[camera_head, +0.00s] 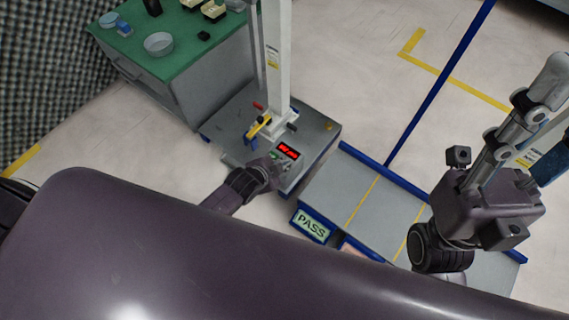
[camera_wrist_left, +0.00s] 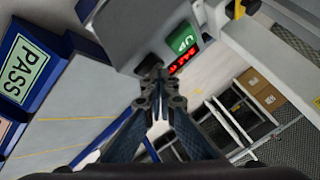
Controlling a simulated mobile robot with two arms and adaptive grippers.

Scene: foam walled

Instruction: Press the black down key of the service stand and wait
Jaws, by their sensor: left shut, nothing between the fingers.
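The service stand (camera_head: 222,128) is a grey base with a white column (camera_head: 279,60) and a small panel. The panel has a red lit display (camera_head: 288,151) and a green key (camera_head: 274,156); the wrist view shows the green key marked UP (camera_wrist_left: 184,40) beside the display. The black key (camera_wrist_left: 149,64) lies on the panel just beyond my left fingertips, partly covered by them. My left gripper (camera_wrist_left: 157,84) is shut and empty, its tips at or very close to that key; I cannot tell whether they touch. In the head view it (camera_head: 266,172) reaches the panel's front.
A blue-edged grey platform (camera_head: 338,192) with a PASS sign (camera_head: 311,225) stands right of the stand. A green-topped bench (camera_head: 185,48) holding dishes is behind left. My right arm (camera_head: 495,205) hangs over the right side. Open floor lies behind.

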